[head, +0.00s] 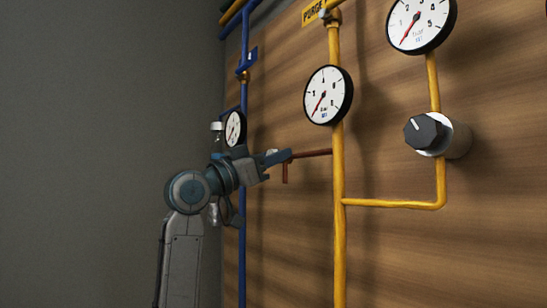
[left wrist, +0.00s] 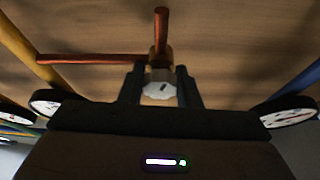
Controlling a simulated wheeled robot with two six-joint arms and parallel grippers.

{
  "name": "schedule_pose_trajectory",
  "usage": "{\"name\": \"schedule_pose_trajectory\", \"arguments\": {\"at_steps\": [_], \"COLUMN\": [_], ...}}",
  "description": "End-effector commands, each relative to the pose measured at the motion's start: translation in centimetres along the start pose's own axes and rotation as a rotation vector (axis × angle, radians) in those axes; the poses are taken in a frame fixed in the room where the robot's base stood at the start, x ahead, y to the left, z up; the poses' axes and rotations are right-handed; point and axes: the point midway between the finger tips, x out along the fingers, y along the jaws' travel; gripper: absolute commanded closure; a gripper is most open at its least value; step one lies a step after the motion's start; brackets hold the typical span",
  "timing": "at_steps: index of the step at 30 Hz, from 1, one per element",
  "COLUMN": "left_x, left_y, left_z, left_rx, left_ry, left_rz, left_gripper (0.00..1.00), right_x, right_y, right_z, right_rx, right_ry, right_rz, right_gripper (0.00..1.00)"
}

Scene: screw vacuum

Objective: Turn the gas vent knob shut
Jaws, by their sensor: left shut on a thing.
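A small pale knob (left wrist: 160,90) with a dark mark on its face sits where the copper pipe (head: 312,154) meets a short side stub. It is the gas vent knob, as far as I can tell. My left gripper (head: 280,156) is shut on it; in the left wrist view one dark finger stands on each side of the knob. In the head view the gripper hides the knob. The stub (head: 285,172) hangs down from the copper pipe just beyond the fingertips. My right gripper is in neither view.
The yellow pipe (head: 339,240) runs upright right of the gripper, with a gauge (head: 328,95) on it. A blue pipe (head: 243,270) and a small gauge (head: 235,128) stand close behind my arm. A large black knob (head: 426,132) is at the right. The grey wall side is clear.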

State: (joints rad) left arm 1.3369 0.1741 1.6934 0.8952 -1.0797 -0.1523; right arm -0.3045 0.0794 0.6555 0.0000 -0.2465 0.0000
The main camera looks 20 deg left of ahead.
Motion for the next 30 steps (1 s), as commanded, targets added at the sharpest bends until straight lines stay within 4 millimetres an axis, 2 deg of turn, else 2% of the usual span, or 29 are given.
{"name": "schedule_pose_trajectory", "arguments": {"at_steps": [30], "left_x": [0.0], "left_y": [0.1], "left_z": [-0.2], "left_rx": [0.874], "left_ry": [0.000], "left_rz": [0.363], "left_gripper": [0.93], "right_x": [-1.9], "right_y": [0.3], "right_z": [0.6], "right_rx": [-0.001], "right_ry": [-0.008], "right_rz": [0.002], "right_gripper": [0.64]}}
